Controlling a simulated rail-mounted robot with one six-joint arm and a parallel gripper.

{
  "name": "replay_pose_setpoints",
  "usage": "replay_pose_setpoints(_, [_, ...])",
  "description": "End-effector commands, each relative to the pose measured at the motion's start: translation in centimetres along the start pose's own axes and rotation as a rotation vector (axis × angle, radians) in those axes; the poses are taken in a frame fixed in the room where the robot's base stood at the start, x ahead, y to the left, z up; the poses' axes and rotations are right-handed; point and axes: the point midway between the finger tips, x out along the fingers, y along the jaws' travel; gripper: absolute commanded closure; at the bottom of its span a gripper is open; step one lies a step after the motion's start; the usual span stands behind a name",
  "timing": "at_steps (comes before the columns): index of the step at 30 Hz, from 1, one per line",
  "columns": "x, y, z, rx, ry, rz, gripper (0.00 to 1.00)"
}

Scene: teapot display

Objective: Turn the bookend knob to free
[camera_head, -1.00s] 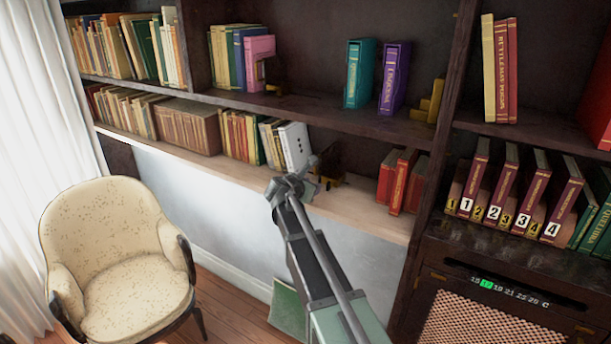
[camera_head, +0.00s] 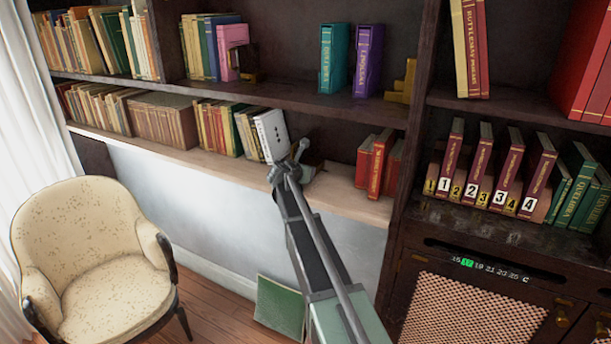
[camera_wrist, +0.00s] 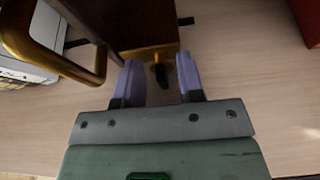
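The bookend (camera_wrist: 148,52) is a dark block with a brass-coloured edge, at the top of the wrist view. Its small dark knob (camera_wrist: 160,76) shows between my fingers, with a visible gap on each side. My gripper (camera_wrist: 158,64) is open, with its two purple-grey fingers pointing at the bookend. In the head view my gripper (camera_head: 289,167) is at the lower shelf, beside the white book, and partly covers the dark bookend (camera_head: 314,166). The knob cannot be made out in the head view.
A brass-coloured loop (camera_wrist: 60,50) and a white book (camera_wrist: 28,62) are close on the left in the wrist view. Red books (camera_head: 376,163) stand right of the bookend on the lower shelf (camera_head: 340,203). A cream armchair (camera_head: 85,255) stands front left.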

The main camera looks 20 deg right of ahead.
Motion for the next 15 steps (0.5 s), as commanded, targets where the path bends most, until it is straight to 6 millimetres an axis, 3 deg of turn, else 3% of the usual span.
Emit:
replay_pose_setpoints(5, [-0.04,-0.02,0.05,0.000,0.000,0.000,0.65])
replay_pose_setpoints(12, [-0.05,-0.02,0.05,0.000,0.000,0.000,0.99])
replay_pose_setpoints(15, [-0.07,-0.16,0.00,0.031,-0.001,0.013,0.99])
